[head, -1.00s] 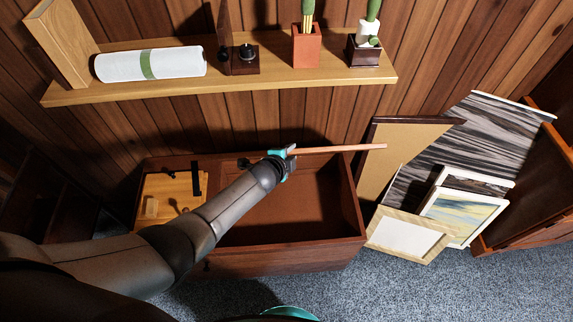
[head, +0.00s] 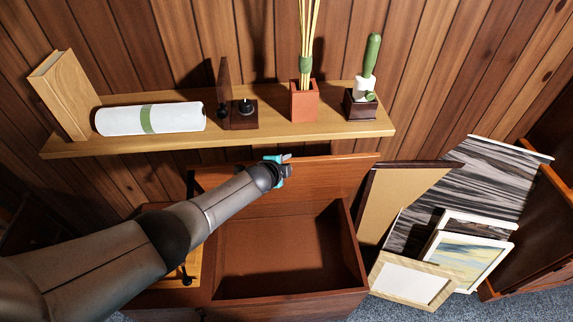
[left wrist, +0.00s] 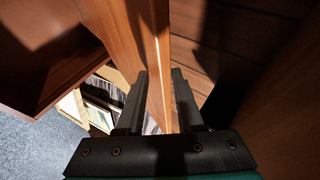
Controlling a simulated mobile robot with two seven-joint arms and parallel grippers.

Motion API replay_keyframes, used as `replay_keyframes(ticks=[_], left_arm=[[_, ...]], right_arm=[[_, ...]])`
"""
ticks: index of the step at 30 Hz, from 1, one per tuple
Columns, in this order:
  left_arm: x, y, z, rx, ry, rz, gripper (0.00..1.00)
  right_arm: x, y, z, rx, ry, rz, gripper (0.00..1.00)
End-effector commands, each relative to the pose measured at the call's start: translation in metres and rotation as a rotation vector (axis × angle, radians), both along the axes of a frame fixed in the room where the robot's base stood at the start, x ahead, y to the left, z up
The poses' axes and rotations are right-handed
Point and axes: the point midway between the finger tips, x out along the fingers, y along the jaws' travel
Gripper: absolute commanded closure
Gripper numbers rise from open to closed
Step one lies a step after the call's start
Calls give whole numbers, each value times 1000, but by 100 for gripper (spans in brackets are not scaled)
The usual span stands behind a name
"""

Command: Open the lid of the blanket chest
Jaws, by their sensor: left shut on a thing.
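The blanket chest (head: 290,297) stands against the wall, its red-brown inside open to view. Its lid (head: 335,180) stands raised at the back of the chest, its broad face turned toward me. My left gripper (head: 285,158) is at the lid's upper edge, shut on it. In the left wrist view the lid (left wrist: 135,35) runs between the two dark fingers of the left gripper (left wrist: 158,80). My left arm hides part of the lid and the chest's left side. My right gripper is not in view.
A cork board (head: 405,200) and framed pictures (head: 412,280) lean close right of the chest.

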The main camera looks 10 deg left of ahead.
Motion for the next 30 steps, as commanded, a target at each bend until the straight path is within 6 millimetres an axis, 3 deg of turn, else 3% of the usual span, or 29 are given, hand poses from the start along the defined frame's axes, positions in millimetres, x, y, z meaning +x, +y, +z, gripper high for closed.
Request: replay_keyframes(ticks=[5,6,9,20,30], left_arm=[[1,0,2,2,-5,-2,100],[1,0,2,2,-5,-2,60],[1,0,1,3,-4,-2,50],[-3,2,2,3,1,0,50],[-29,8,23,2,1,-1,50]], right_arm=[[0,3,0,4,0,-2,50],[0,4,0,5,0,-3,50],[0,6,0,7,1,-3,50],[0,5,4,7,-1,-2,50],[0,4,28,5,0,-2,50]])
